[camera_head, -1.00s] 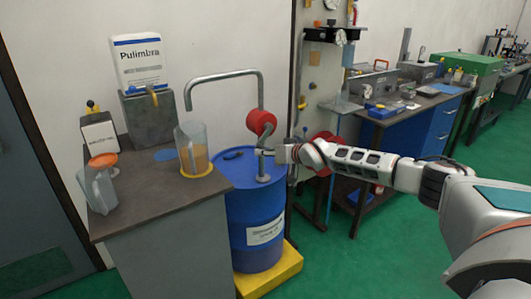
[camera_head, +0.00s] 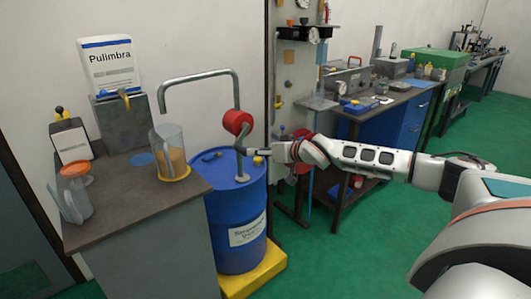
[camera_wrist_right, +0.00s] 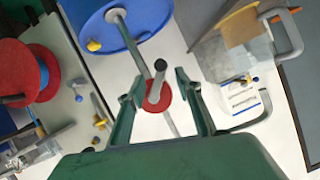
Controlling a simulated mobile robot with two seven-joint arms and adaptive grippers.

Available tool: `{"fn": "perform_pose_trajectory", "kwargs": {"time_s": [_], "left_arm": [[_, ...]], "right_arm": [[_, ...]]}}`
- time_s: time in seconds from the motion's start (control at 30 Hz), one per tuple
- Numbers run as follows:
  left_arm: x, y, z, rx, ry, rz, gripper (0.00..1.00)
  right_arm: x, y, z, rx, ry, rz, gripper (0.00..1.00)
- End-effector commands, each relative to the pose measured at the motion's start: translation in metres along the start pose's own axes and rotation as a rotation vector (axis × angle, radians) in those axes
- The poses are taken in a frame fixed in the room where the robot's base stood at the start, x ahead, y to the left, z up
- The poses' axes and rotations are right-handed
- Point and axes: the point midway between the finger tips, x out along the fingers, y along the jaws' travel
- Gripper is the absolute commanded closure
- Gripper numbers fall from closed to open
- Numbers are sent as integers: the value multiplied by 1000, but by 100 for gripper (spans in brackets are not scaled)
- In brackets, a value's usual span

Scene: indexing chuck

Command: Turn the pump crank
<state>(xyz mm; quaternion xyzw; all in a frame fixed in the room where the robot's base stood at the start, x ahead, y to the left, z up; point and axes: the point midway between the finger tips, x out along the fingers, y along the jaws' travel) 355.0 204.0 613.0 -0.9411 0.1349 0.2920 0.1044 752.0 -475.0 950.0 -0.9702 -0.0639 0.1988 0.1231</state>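The red rotary pump (camera_head: 238,122) is on a grey pipe above the blue drum (camera_head: 238,220). In the right wrist view the round red pump body (camera_wrist_right: 156,97) shows with a grey crank ending in a black knob (camera_wrist_right: 160,66). My right gripper (camera_head: 268,151) is beside the pump in the head view, just below and right of it. In the wrist view my right gripper (camera_wrist_right: 158,88) has its two green fingers spread, with the crank and pump between them in the picture. I cannot tell whether the fingers touch the crank. My left gripper is out of view.
A bench (camera_head: 125,215) to the left carries a jug (camera_head: 170,150) under the pump spout and another jug (camera_head: 70,195). The drum stands on a yellow base (camera_head: 262,280). A workbench (camera_head: 375,125) with tools is at the right; green floor is clear in front.

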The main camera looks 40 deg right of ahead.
Motion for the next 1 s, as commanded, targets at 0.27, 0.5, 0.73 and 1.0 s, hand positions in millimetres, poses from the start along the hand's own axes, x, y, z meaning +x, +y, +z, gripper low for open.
{"fn": "perform_pose_trajectory", "kwargs": {"time_s": [0.27,0.5,0.73,1.0], "left_arm": [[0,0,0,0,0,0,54],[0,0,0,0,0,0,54],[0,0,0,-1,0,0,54],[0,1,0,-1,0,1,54]], "right_arm": [[-29,0,0,0,-1,1,66],[-31,0,0,0,-1,0,66],[-31,0,0,0,-1,0,66],[-31,0,0,0,-1,0,66]]}}
